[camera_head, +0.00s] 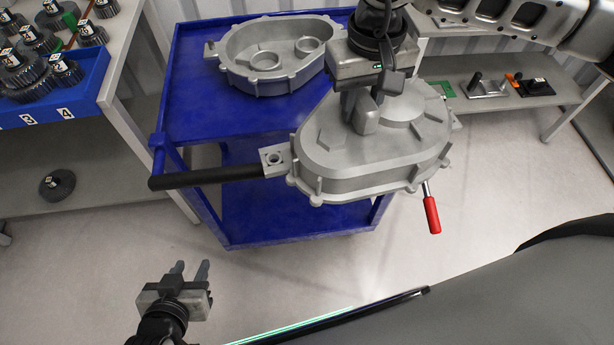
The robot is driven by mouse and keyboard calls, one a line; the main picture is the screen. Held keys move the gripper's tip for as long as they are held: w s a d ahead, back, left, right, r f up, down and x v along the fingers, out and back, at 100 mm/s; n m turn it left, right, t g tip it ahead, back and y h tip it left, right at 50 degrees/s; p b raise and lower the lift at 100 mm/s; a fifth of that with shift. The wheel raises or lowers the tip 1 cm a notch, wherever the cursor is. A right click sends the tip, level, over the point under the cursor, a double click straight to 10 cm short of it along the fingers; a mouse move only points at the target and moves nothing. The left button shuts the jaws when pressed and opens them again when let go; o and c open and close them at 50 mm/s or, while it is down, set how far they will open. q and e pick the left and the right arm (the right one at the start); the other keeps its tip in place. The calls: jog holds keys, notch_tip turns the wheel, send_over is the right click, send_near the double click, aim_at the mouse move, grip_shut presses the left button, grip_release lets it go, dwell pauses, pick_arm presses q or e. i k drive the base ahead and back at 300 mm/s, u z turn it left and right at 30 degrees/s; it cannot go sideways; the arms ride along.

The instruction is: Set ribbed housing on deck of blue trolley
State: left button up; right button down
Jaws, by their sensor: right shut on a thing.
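A grey metal housing (340,160) with ribs and bolt lugs hangs under my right gripper (364,112), which is shut on its raised top part. It appears over the front right of the blue trolley (205,95) and hides part of the deck; I cannot tell whether it touches. A second grey housing (250,45), an open shell with its hollow facing up, rests at the back of the deck. My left gripper (190,268) is open and empty, low in front of the trolley at the left.
A red-handled tool (431,212) shows beside the held housing. A blue bin (60,110) of gears stands on the left bench. A right shelf (500,100) holds small tools. The deck's left middle is bare.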

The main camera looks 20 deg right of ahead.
aim_at(287, 183)
jog(key=z, duration=0.55)
jog(key=k, duration=0.85)
jog(key=u, duration=0.85)
